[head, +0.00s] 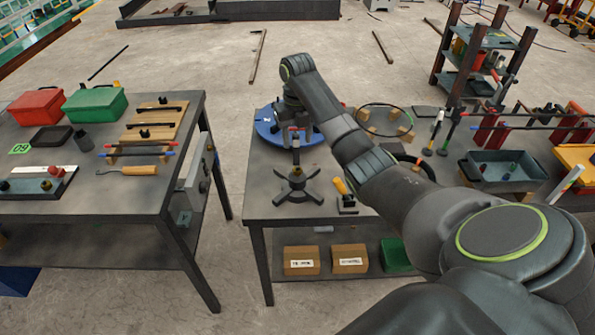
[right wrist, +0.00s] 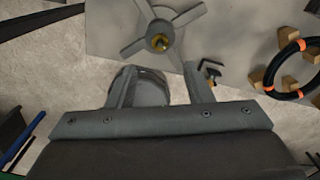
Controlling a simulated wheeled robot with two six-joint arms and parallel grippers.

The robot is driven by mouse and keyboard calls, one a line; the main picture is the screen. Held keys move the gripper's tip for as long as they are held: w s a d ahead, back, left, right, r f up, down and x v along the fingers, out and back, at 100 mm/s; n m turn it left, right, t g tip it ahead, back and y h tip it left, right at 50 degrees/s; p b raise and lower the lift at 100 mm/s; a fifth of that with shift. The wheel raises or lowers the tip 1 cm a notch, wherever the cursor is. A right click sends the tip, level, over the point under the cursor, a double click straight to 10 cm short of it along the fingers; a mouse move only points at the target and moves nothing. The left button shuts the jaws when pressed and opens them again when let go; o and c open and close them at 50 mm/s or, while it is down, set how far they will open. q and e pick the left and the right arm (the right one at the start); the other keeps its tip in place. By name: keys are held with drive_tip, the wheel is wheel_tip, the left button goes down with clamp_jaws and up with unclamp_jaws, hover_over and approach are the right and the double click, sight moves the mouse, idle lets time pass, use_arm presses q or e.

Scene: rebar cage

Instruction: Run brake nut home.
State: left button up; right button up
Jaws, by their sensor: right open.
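A dark stand with a cross-shaped foot (head: 297,184) and an upright post is on the middle table. In the right wrist view the cross-shaped piece (right wrist: 187,17) has a brass-coloured round part (right wrist: 160,43) at its centre, perhaps the brake nut. My right gripper (head: 295,128) is over the table near the top of the post, between it and the blue disc (head: 268,126). Its two fingers (right wrist: 160,78) are apart and nothing is held between them. A rounded grey thing shows partly behind the left finger. My left gripper is out of view.
A yellow-handled tool (head: 341,187) stands right of the stand. The left table (head: 92,205) holds a red case (head: 36,107) and a green case (head: 95,105). Floor separates the tables.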

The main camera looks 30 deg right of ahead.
sight(298, 168)
wheel_tip(298, 168, down, 10)
drive_tip(key=shift+f+p, duration=0.25)
drive_tip(key=shift+p, duration=0.45)
drive_tip(key=c, duration=1)
drive_tip(key=shift+r, duration=0.1)
